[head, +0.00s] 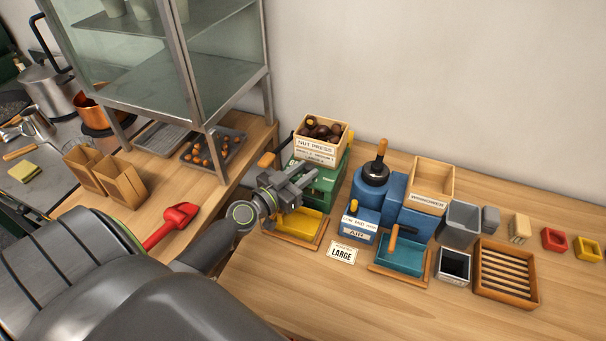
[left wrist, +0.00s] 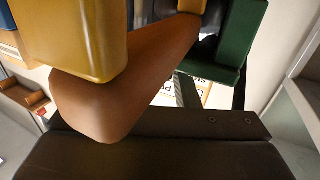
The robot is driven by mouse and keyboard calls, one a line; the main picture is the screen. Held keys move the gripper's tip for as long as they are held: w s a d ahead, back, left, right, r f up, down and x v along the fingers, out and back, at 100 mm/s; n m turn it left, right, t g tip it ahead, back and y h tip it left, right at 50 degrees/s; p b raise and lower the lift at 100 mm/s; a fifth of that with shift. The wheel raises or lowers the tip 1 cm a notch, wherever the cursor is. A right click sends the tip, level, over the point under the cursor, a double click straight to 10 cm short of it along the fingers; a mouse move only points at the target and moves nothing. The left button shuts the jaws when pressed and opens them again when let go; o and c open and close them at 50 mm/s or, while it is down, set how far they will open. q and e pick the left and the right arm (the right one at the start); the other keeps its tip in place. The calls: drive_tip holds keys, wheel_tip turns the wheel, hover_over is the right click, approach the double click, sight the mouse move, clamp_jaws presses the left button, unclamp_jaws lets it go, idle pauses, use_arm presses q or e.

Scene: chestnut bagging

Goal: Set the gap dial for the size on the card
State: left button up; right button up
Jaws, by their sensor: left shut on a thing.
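The green nut press (head: 327,184) stands on the table with a wooden box of chestnuts labelled NUT PRESS (head: 317,147) on top. A yellow tray (head: 295,224) in a wooden frame lies at its foot. The size card (head: 342,253) lies flat in front and reads LARGE. My left gripper (head: 303,183) is shut at the front of the press, above the yellow tray. It hides the gap dial in the head view. In the left wrist view, a brown piece (left wrist: 120,95) and a yellow piece (left wrist: 75,40) fill the near side, with the green press (left wrist: 228,50) behind.
A red scoop (head: 172,224) lies left. A glass cabinet (head: 160,60) rises behind my arm.

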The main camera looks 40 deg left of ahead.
use_arm(q)
drive_tip(key=shift+r, duration=0.15)
drive_tip(key=o, duration=1)
drive_tip(key=shift+c, duration=0.2)
drive_tip(key=shift+s+a+f, duration=0.1)
drive_tip(key=shift+s+f, duration=0.15)
drive_tip(key=shift+s, duration=0.35)
drive_tip(key=s+a+b, duration=0.2)
drive_tip(key=s+b, duration=0.5)
drive_tip(key=s, duration=0.9)
drive_tip(key=shift+a+r, duration=0.15)
drive_tip(key=shift+a, duration=0.1)
